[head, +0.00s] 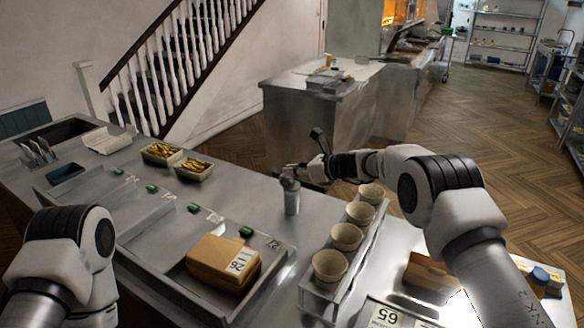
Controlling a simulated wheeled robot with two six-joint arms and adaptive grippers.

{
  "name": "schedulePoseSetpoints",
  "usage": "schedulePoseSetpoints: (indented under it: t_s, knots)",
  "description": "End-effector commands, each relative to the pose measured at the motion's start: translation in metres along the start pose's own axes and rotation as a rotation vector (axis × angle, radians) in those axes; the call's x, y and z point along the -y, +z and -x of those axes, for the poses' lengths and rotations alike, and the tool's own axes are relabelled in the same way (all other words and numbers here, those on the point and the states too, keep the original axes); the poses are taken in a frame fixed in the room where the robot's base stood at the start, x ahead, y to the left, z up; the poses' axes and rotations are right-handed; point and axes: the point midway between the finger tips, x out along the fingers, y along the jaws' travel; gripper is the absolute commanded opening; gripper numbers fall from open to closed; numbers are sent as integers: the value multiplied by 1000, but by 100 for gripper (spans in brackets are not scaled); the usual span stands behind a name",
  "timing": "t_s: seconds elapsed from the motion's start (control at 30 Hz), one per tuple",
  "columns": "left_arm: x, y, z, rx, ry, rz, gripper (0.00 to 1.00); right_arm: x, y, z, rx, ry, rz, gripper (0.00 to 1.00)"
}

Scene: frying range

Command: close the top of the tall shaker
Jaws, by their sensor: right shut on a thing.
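The tall shaker (292,203) is a slim grey metal cylinder standing upright on the steel counter, left of the row of cups. My right gripper (294,171) reaches in from the right and is shut on the top of the shaker. The top looks grey and sits at the upper end of the body. The gripper partly hides it, and it is too small to tell whether it is fully seated. My left arm shows at the lower left, but its gripper is out of view.
Several paper cups (347,237) stand in a metal rack right of the shaker. A brown box (222,262) lies on a tray at front left. Two containers of fries (193,169) stand farther back. The counter between the fries and shaker is clear.

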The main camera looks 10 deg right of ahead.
Motion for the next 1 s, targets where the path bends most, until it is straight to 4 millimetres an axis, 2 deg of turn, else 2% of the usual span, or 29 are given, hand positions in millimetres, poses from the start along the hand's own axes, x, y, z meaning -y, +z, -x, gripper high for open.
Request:
schedulePoseSetpoints:
  t_s: [0.27,0.37,0.7,0.87,1.0]
  knots:
    - [0,0,0,0,0,0,40,0,0,0,0,0,-1,0]
    - [0,0,0,0,0,0,40,0,0,0,0,0,-1,30]
    - [0,0,0,0,0,0,40,0,0,2,0,0,-1,31]
    - [0,0,0,0,0,0,40,1,1,24,0,-1,-2,31]
    - [0,0,0,0,0,0,40,1,1,60,1,-3,-5,31]
